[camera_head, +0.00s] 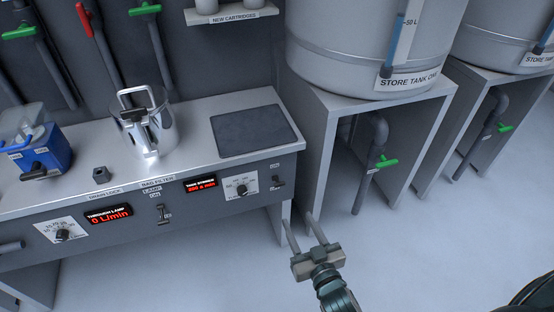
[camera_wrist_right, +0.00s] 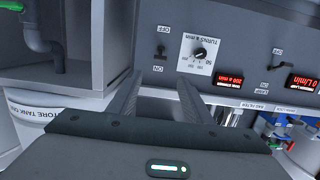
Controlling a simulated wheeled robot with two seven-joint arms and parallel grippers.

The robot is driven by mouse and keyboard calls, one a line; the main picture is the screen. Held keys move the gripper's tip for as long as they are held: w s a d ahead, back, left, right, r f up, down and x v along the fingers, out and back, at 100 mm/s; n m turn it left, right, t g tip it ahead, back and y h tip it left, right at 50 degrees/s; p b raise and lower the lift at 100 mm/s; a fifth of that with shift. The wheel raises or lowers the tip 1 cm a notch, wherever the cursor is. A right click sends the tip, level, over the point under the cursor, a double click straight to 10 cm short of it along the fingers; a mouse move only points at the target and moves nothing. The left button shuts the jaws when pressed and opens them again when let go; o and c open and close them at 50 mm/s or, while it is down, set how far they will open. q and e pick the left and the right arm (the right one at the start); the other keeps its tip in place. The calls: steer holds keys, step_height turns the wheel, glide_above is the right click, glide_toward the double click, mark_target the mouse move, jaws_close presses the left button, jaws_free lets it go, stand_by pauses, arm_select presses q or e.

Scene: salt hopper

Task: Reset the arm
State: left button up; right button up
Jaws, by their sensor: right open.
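My right gripper (camera_head: 305,232) is in the lower middle of the head view, in front of the gap between the workbench and the tank stand. Its two fingers are apart with nothing between them. In the right wrist view my right gripper (camera_wrist_right: 158,98) points towards the bench's front panel, with the fingers spread and empty. My left gripper is not in view; a dark part shows at the lower right edge of the head view.
The bench (camera_head: 190,110) carries a steel vessel (camera_head: 150,130), a dark mat (camera_head: 252,131) and a blue unit (camera_head: 40,155). Its front holds a dial (camera_head: 240,187) and switches. A store tank (camera_head: 365,50) stands on a stand (camera_head: 322,150). The floor (camera_head: 200,270) in front is clear.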

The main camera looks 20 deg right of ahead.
steer(key=s+a+f+n+g+p, duration=0.1)
steer(key=s+f+g+p, duration=0.25)
steer(key=f, duration=0.55)
steer(key=s+a+f+g+p, duration=0.1)
steer(key=s+f+g+p, duration=0.25)
steer(key=f, duration=0.55)
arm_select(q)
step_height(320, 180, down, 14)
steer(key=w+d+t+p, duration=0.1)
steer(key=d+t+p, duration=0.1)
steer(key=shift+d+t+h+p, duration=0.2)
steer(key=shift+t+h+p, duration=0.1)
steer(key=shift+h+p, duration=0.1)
arm_select(e)
steer(key=s+d+f+n+g, duration=0.1)
steer(key=s+f+g, duration=0.3)
steer(key=s+f, duration=0.7)
steer(key=s, duration=0.4)
steer(key=shift+d+f+y, duration=0.15)
steer(key=shift+f+y, duration=0.15)
steer(key=shift+f, duration=0.05)
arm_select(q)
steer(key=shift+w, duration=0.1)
